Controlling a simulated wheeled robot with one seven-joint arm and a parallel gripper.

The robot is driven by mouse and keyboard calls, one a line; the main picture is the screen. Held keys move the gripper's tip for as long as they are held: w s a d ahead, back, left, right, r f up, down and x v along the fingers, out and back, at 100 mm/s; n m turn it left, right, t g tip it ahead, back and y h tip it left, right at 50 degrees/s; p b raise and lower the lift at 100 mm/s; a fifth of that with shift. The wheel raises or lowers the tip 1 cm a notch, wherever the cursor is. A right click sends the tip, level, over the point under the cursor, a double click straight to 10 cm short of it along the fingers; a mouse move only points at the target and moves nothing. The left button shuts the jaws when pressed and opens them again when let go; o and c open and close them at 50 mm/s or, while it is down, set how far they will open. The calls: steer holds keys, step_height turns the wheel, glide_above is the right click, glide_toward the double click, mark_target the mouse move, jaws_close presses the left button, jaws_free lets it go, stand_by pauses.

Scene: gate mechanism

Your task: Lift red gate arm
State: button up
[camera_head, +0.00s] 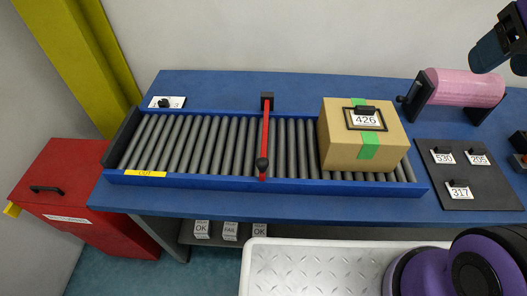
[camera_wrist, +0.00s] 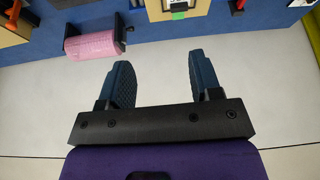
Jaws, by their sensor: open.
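The red gate arm (camera_head: 265,140) lies low across the roller conveyor (camera_head: 200,146), spanning it from the back rail to the front rail. It has a black block (camera_head: 267,101) at its back end and a black knob (camera_head: 262,164) at its front end. It also shows at the top right edge of the wrist view (camera_wrist: 299,38), only in part. My gripper (camera_wrist: 157,68) is open and empty in the wrist view, its two dark blue fingers apart over bare wall. In the head view part of it shows at the upper right (camera_head: 502,48), well away from the gate arm.
A cardboard box (camera_head: 340,147) labelled 426 sits on the rollers right of the gate arm. A pink roll (camera_head: 465,88) on a holder stands at the back right. A black board (camera_head: 468,187) holds number tags. The rollers left of the gate are clear.

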steer(key=w+a+f+n+g, duration=0.1)
steer(key=w+a+f+n, duration=0.25)
steer(key=w+a, duration=0.4)
steer(key=n+g, duration=0.4)
steer(key=n, duration=0.1)
glide_above(263, 161)
step_height(263, 161, down, 20)
steer(key=shift+r, duration=0.1)
step_height(263, 161, down, 10)
steer(key=shift+f, duration=0.15)
jaws_close()
